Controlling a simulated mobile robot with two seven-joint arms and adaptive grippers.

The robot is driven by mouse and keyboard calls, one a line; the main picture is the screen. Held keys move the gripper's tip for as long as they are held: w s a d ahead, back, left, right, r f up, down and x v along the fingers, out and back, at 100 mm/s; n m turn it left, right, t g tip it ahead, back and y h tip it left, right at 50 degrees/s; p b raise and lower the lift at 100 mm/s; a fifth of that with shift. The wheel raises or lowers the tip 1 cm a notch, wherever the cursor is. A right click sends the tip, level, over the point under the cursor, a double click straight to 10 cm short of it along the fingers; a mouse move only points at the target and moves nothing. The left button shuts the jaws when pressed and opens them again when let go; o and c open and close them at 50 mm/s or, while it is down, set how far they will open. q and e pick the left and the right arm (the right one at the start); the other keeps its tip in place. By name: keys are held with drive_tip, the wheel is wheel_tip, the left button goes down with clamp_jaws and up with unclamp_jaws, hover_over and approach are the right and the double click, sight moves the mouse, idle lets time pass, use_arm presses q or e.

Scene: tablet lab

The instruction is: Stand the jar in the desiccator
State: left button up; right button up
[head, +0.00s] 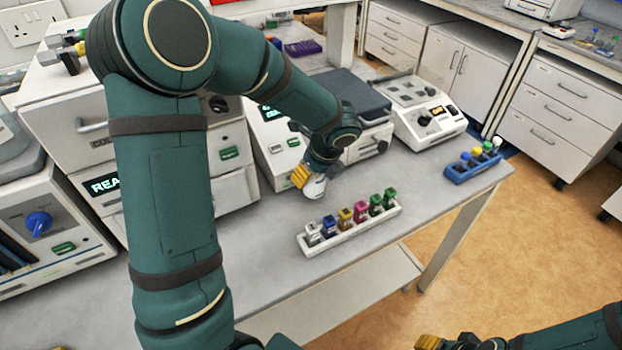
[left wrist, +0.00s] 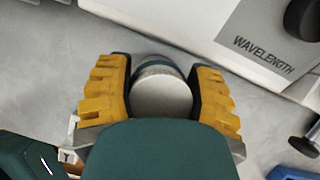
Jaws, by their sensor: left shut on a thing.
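My left gripper (head: 304,180) is over the bench in the middle of the head view, shut on a small white jar (head: 315,188). In the left wrist view the jar (left wrist: 162,92) sits between the yellow fingers of my left gripper (left wrist: 161,100), with a pale round top and a dark band. Whether the jar touches the bench is hard to tell. My right gripper (head: 450,342) shows only partly at the bottom right edge, away from the bench; its opening is unclear. I cannot make out for certain which thing is the desiccator.
A white rack of coloured vials (head: 348,232) stands near the bench's front edge, right of the jar. A blue rack (head: 472,168) is at the bench's right end. White instruments (head: 428,112) line the back; a handled cabinet (head: 75,125) stands left. My left arm hides part of the bench.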

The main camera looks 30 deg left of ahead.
use_arm(q)
drive_tip(key=shift+w+f, duration=0.1)
drive_tip(key=shift+f, duration=0.8)
drive_tip(key=shift+r, duration=0.1)
drive_tip(key=o, duration=0.8)
drive_tip(key=shift+f, duration=0.2)
drive_tip(key=o, duration=0.4)
drive_tip(key=shift+r, duration=0.1)
